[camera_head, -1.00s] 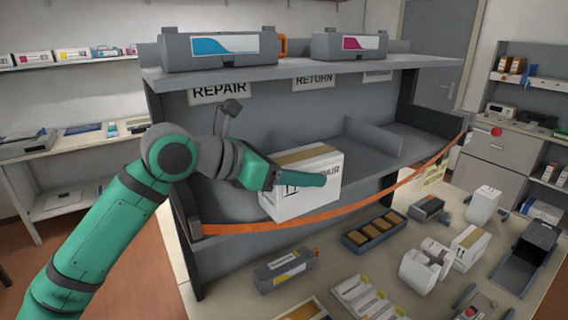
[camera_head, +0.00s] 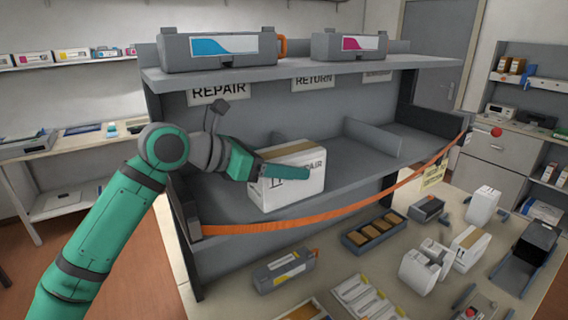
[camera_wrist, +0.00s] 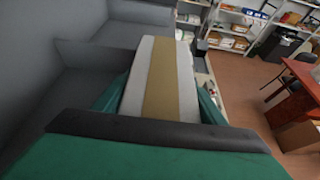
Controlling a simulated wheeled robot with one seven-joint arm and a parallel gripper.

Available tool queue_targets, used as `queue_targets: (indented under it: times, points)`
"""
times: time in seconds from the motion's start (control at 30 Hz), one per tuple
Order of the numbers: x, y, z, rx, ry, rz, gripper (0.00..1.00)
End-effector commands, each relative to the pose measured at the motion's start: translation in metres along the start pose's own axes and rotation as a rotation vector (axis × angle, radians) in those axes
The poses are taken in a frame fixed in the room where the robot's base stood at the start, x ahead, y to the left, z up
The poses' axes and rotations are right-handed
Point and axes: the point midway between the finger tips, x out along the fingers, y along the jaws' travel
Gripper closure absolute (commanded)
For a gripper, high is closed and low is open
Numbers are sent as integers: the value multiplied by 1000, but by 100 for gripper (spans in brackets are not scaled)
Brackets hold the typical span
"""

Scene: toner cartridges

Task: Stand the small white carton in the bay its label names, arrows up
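The small white carton (camera_head: 290,192) has a tan tape strip on top, the word REPAIR on its face and arrow marks that look upright. It is upright in the left bay, under the REPAIR sign (camera_head: 219,88), behind the orange strap (camera_head: 290,224). Its base is at or very near the shelf floor; I cannot tell if it touches. My gripper (camera_head: 300,166) is shut on the carton from the left, one finger across its front face; the far finger is hidden. In the wrist view the carton (camera_wrist: 160,75) lies between both fingers.
A low divider (camera_head: 372,138) stands right of the carton, with the RETURN sign (camera_head: 314,81) above the neighbouring bay. The upper shelf (camera_head: 300,69) bears two grey cartridges and overhangs my gripper.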

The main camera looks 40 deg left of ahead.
Motion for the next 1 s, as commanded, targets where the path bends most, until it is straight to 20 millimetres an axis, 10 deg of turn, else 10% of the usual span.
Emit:
queue_targets:
  times: [0.47,1.0]
  points:
    - [-5,0,3,0,0,2,19]
    - [-101,1,-27,0,-1,3,19]
